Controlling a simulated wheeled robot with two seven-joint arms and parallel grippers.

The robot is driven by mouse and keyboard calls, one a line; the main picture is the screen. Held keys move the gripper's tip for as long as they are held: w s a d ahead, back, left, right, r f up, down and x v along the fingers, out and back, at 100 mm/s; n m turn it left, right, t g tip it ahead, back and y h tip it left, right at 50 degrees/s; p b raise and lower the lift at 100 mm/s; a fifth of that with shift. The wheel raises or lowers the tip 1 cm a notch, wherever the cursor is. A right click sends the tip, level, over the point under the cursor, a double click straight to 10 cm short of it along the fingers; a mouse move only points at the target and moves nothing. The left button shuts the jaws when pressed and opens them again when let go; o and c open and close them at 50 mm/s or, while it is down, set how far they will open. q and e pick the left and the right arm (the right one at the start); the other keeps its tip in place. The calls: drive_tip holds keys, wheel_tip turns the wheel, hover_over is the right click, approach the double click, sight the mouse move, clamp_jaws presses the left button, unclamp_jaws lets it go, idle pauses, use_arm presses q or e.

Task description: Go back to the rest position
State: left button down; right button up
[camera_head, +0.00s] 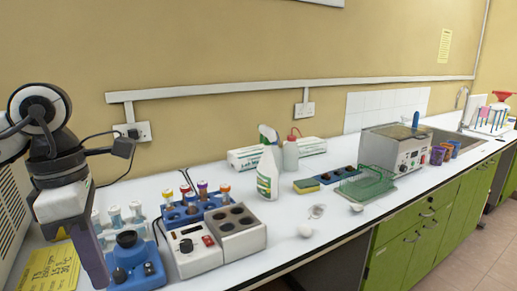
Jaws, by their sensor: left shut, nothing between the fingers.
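My left arm comes in from the left edge of the head view. Its left gripper (95,268) points down over the left end of the white bench (330,205). The gripper is shut and holds nothing. It is close to a blue device with a black knob (137,268), just to its right; I cannot tell whether they touch. Part of a yellow paper with writing (50,270) lies behind and left of the gripper. My right gripper is not in view.
A grey heating block (195,250) and a blue rack of capped tubes (192,212) stand right of the gripper. A spray bottle (268,175), a green wire rack (366,185) and a metal bath (392,150) stand farther right. The bench's front right strip is fairly clear.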

use_arm(q)
drive_tip(key=s+d+f+g+h, duration=0.2)
drive_tip(key=d+h, duration=0.3)
drive_tip(key=d, duration=0.5)
drive_tip(key=s+d+f+g+h, duration=0.2)
drive_tip(key=d+f+g+h, duration=0.15)
drive_tip(key=d, duration=0.75)
drive_tip(key=w+d+r+n+t+h, duration=0.3)
drive_tip(key=d+r+n+t+h, duration=0.3)
drive_tip(key=n+h, duration=0.5)
drive_tip(key=w+a+f+n+t+y, duration=0.45)
drive_tip(key=w+f+n+t, duration=0.35)
drive_tip(key=n+t, duration=0.8)
drive_tip(key=a+f+n+y, duration=0.7)
drive_tip(key=f+n, duration=0.3)
drive_tip(key=f, duration=0.2)
drive_tip(key=s+a+f+n+g+y, duration=0.3)
drive_tip(key=s+f, duration=0.6)
drive_tip(key=f, duration=0.3)
drive_tip(key=s+a+f+n+g+y, duration=0.3)
drive_tip(key=s+f, duration=0.6)
drive_tip(key=f, duration=0.4)
drive_tip(key=a+n+g, duration=0.1)
drive_tip(key=a+n, duration=0.1)
drive_tip(key=n, duration=0.1)
drive_tip(key=shift+s+y, duration=0.2)
drive_tip(key=shift+y, duration=0.1)
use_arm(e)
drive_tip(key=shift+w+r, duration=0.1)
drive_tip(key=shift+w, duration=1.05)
